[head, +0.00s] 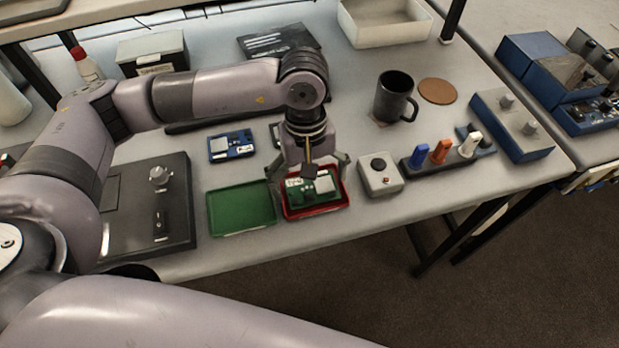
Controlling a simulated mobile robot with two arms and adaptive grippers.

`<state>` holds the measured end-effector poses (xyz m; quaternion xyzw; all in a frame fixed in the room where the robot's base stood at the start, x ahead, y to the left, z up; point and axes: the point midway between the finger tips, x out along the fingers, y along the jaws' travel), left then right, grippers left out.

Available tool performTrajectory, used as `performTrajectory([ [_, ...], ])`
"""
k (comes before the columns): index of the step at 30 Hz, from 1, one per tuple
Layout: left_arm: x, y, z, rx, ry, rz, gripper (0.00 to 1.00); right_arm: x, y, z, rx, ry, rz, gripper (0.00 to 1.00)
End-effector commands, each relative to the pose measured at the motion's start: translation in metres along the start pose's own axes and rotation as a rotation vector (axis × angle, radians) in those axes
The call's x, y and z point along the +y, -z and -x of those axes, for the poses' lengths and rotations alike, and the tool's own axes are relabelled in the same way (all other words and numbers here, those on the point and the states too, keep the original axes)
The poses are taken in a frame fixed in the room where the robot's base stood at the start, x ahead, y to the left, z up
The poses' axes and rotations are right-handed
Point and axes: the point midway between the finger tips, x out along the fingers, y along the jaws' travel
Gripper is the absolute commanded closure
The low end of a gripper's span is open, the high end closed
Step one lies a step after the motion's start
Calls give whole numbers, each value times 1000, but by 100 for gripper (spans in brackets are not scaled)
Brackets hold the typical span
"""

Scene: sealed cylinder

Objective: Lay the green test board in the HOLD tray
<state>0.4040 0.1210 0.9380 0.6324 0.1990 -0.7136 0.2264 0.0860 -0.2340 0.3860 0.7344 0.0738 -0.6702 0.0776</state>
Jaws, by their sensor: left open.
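The green test board (301,194), with a pale block on it, lies within the rim of a small red tray (318,213) near the table's front edge. An empty green tray (240,211) stands just left of the red one. I cannot read a HOLD label on either tray. My left gripper (309,174) points down over the board with its fingers spread. It hides the back part of the board and of the red tray. I cannot tell whether a fingertip touches the board. My right gripper is out of the picture.
A blue board (232,145) lies behind the green tray. A black mug (393,97) stands behind. A dark panel (150,205) lies left.

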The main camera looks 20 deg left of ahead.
Motion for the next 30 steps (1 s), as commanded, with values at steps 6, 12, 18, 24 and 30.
performTrajectory([
  [6,1,1,17,4,-4,-1,4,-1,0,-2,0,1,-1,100],
  [12,1,1,61,5,-5,-1,4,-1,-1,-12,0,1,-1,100],
  [18,1,0,100,3,-4,-1,4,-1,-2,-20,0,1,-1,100],
  [24,0,0,120,1,-1,0,4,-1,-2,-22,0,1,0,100],
  [30,0,0,123,0,0,-1,4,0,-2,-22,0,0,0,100],
])
